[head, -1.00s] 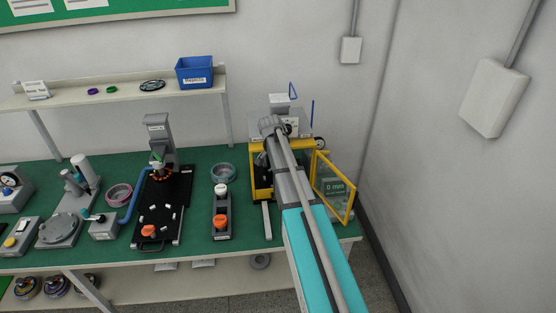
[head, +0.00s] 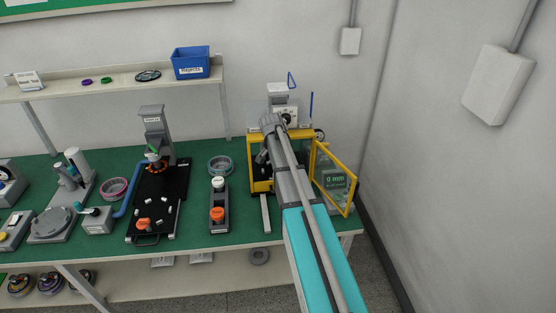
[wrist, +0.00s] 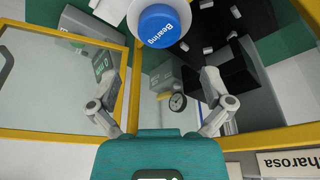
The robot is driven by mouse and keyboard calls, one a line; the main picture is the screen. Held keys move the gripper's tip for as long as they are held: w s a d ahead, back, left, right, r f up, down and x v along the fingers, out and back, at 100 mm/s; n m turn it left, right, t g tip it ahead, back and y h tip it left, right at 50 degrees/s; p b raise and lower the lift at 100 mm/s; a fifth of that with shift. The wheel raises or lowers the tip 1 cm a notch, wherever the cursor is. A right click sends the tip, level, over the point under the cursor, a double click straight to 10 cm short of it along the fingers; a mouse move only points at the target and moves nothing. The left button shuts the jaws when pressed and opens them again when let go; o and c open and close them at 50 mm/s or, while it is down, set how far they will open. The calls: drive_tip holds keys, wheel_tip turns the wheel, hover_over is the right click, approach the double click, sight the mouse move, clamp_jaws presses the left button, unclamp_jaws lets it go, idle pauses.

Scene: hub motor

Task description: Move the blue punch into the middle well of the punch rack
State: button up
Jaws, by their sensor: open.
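The blue punch (wrist: 158,25) shows in the wrist view as a round blue cap labelled "Bearing" with a white rim, at the top centre. My gripper (wrist: 160,82) is open, its two fingers spread apart with nothing held between them. The blue cap lies ahead of the fingertips, apart from them. In the head view my arm reaches to the yellow-framed cage and hides the gripper and the blue punch. The dark grey punch rack (head: 219,233) stands left of the cage. It holds a white-topped punch at the back and an orange-topped one at the front; its middle shows no punch.
The yellow cage frame (head: 252,172) surrounds my gripper's area, with its clear door (head: 337,180) swung open to the right. A black tray (head: 152,215) with small white parts lies left of the rack. A ring (head: 220,166) lies behind the rack.

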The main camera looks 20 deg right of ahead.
drive_tip(key=shift+b+x, duration=4)
drive_tip(key=shift+x, duration=0.55)
drive_tip(key=shift+c, duration=0.3)
drive_tip(key=shift+s, duration=0.1)
drive_tip(key=c, duration=1.1)
drive_tip(key=o, duration=0.7)
drive_tip(key=c, duration=0.5)
drive_tip(key=shift+r, duration=0.15)
drive_tip(key=shift+r+p, duration=4.1)
drive_tip(key=shift+p, duration=0.15)
